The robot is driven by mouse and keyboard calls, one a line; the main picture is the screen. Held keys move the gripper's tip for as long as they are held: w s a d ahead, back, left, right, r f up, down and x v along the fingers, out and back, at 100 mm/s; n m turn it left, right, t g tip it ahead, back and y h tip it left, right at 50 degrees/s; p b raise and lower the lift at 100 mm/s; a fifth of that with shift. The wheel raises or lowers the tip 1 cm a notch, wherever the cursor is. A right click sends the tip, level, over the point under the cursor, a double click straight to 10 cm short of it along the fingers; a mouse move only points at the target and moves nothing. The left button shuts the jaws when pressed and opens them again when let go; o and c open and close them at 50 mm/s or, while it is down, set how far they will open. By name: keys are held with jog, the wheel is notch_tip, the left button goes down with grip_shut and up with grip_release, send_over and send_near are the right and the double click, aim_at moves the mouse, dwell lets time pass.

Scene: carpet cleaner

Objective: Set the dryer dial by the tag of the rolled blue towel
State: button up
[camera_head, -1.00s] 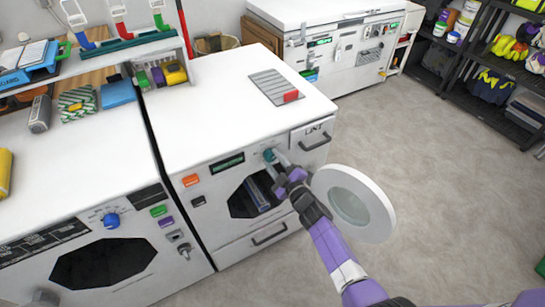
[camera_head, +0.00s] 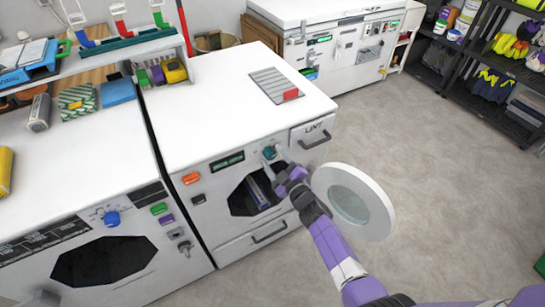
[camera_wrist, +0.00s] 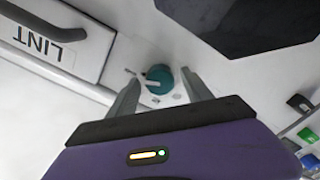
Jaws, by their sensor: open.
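The dryer (camera_head: 240,110) is the white machine in the middle of the head view, with its round door (camera_head: 354,202) swung open to the right. Its teal dial (camera_head: 268,153) is on the front panel, right of a green display. In the wrist view the teal dial (camera_wrist: 159,79) has a pale pointer and lies between the fingertips of my gripper (camera_wrist: 160,90). My gripper (camera_head: 276,160) is open around the dial; I cannot tell whether the fingers touch it. Something blue (camera_head: 258,192) shows inside the drum. No towel tag can be made out.
The lint drawer (camera_head: 312,132) is at the dryer's upper right corner. An orange button (camera_head: 190,178) is on the panel's left. A washer with a blue dial (camera_head: 112,219) stands on the left. The floor (camera_head: 440,190) to the right is clear.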

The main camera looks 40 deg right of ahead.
jog(key=shift+s, duration=0.1)
jog(key=p+v, duration=0.1)
jog(key=v, duration=0.8)
dwell(0.7)
dwell(4.1)
